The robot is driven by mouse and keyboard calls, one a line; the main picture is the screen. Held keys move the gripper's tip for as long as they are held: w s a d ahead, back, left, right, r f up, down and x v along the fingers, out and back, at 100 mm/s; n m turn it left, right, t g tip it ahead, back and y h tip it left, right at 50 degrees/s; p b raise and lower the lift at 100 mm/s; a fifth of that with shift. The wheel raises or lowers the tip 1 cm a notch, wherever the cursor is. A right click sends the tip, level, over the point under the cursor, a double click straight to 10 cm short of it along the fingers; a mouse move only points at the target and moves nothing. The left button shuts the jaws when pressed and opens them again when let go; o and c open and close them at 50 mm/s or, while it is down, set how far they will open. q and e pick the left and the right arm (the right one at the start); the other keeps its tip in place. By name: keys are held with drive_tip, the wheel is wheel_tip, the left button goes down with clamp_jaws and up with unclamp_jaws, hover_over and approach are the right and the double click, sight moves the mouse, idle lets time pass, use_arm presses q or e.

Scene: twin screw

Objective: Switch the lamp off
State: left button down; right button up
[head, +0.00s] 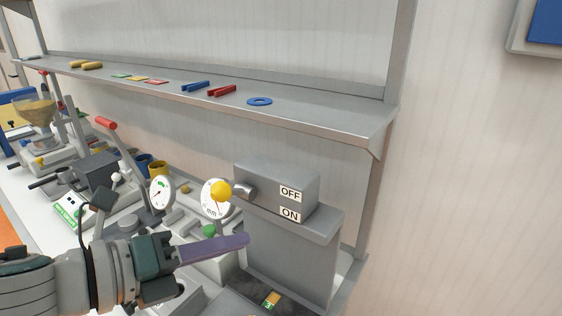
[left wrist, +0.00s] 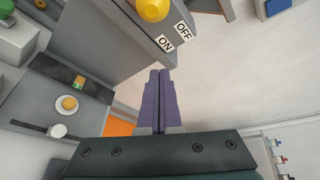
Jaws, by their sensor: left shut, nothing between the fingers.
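A grey switch box (head: 277,188) with OFF and ON labels on its side, OFF above ON, stands on a grey pedestal below the shelf. A lever with a yellow ball knob (head: 221,191) sticks out from the box's left end; I cannot tell which label it is set to. In the left wrist view the yellow knob (left wrist: 153,9) is at the top edge, beside the labels. My left gripper (head: 246,239) has purple fingers, shut and empty, below the knob and apart from it. Its fingers also show in the left wrist view (left wrist: 160,74). No lamp is recognisable. My right gripper is not in view.
A long grey shelf (head: 330,116) runs above the switch box and holds small coloured parts, including a blue ring (head: 260,101). White dials (head: 161,194) and other devices crowd the bench to the left. A blue panel hangs on the right wall.

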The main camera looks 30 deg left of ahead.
use_arm(q)
drive_tip(key=s+a+r, duration=0.3)
drive_tip(key=s+r, duration=0.2)
drive_tip(key=s, duration=0.2)
drive_tip(key=shift+a+b, duration=0.35)
drive_tip(key=shift+b, duration=0.05)
